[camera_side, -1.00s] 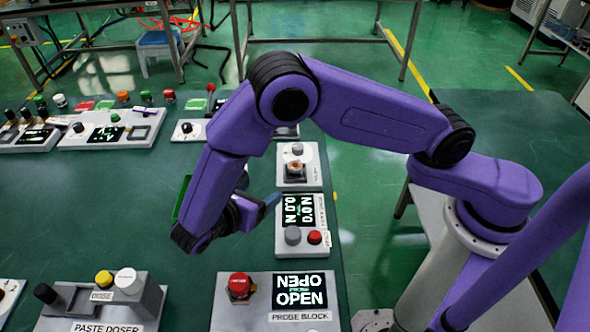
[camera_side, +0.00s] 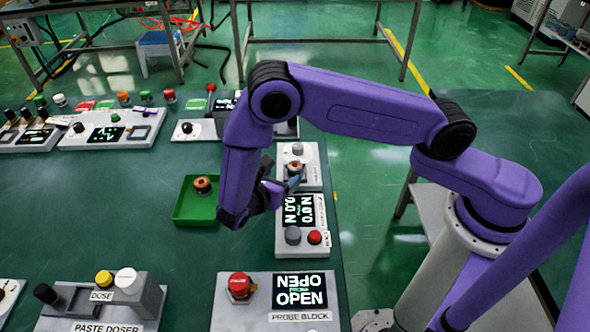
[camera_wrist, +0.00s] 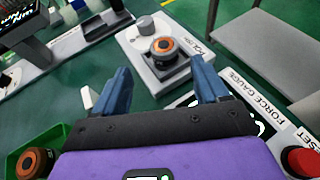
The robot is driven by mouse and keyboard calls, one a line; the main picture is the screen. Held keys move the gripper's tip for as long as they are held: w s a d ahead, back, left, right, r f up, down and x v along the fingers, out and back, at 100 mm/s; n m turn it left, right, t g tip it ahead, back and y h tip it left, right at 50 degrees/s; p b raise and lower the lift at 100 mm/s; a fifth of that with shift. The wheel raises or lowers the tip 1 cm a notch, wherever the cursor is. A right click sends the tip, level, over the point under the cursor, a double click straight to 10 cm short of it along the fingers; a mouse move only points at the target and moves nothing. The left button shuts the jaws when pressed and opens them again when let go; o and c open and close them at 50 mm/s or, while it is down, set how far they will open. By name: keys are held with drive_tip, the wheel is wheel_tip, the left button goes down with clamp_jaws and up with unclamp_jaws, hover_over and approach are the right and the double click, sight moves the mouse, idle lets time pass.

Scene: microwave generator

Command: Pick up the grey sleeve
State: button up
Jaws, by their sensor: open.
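A short dark grey cylinder (camera_wrist: 165,52) with an orange ring on top stands upright on a pale block. It also shows in the side view (camera_side: 295,168). A second dark cylinder (camera_side: 203,185) with an orange ring lies in the green tray (camera_side: 180,213); it shows at the lower left of the wrist view (camera_wrist: 35,162). I cannot tell which one is the grey sleeve. My gripper (camera_wrist: 162,85) is open and empty, its blue fingers apart. In the wrist view the first cylinder appears between and beyond the fingertips. In the side view my gripper (camera_side: 291,184) is close to that block.
A force gauge (camera_side: 302,225) with a grey knob and red button is right beside my gripper. The probe block (camera_side: 275,318) and paste doser (camera_side: 125,300) stand at the front. Panels with knobs line the back. The table (camera_side: 90,220) left of the tray is clear.

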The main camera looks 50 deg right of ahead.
sight(294, 167)
drive_tip(key=shift+s+x, duration=0.15)
drive_tip(key=shift+x, duration=1.2)
drive_tip(key=shift+s+x, duration=0.15)
drive_tip(key=shift+x, duration=1.2)
drive_tip(key=shift+d+r, duration=0.2)
drive_tip(key=c, duration=1.3)
drive_tip(key=shift+r, duration=0.1)
drive_tip(key=shift+r, duration=0.5)
wheel_tip(294, 167, up, 2)
drive_tip(key=shift+r, duration=0.1)
drive_tip(key=s+r, duration=0.3)
drive_tip(key=s, duration=0.1)
drive_tip(key=s+d+r, duration=0.1)
drive_tip(key=s+r, duration=0.2)
drive_tip(key=s, duration=0.2)
drive_tip(key=s+d+r, duration=0.1)
drive_tip(key=s+r, duration=0.2)
drive_tip(key=s, duration=0.1)
drive_tip(key=shift+s+d+r, duration=0.25)
drive_tip(key=shift+s+r, duration=0.05)
drive_tip(key=shift+s, duration=0.1)
